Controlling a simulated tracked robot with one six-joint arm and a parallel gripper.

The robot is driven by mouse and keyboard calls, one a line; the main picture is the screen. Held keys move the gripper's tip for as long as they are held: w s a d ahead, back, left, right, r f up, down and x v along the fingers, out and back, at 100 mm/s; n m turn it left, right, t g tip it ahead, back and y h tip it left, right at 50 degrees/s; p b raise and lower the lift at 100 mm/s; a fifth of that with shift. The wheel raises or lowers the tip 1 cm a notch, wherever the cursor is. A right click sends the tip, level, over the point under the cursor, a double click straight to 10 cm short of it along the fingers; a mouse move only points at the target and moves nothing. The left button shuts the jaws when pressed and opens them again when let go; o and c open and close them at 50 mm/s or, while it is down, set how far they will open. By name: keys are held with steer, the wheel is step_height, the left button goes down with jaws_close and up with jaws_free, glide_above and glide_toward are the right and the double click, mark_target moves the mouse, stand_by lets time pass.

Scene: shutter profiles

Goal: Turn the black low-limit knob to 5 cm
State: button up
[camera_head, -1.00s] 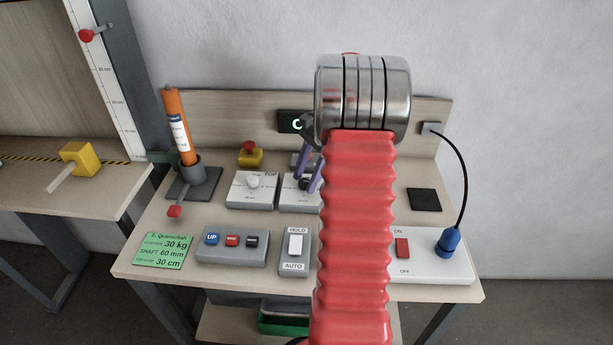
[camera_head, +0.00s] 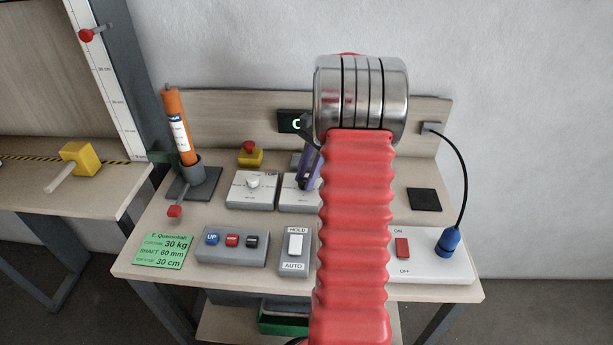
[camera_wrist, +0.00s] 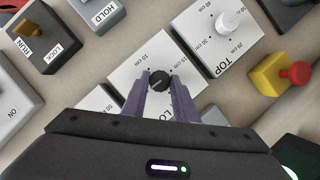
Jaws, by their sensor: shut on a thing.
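The black low-limit knob (camera_wrist: 158,80) sits on a white-faced box (camera_wrist: 136,53) in the wrist view. My gripper (camera_wrist: 159,84) is shut on the knob, one purple finger on each side. Marks for 10 cm and 15 show on the box face; the fingers cover part of the dial and its "LO" label. I cannot tell which mark the knob points to. In the head view my gripper (camera_head: 309,172) reaches down to the low-limit box (camera_head: 293,198), and the knob is hidden behind it.
The TOP box (camera_head: 252,190) with a white knob stands just left of the low-limit box. A yellow base with a red emergency button (camera_head: 249,155) is behind it. The HOLD/AUTO switch (camera_head: 295,250) and UP button box (camera_head: 232,246) are in front.

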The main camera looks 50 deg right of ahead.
steer(key=shift+n, duration=0.4)
steer(key=o, duration=1)
steer(key=v, duration=1.3)
steer(key=shift+w+d+r, duration=0.2)
steer(key=shift+r, duration=0.15)
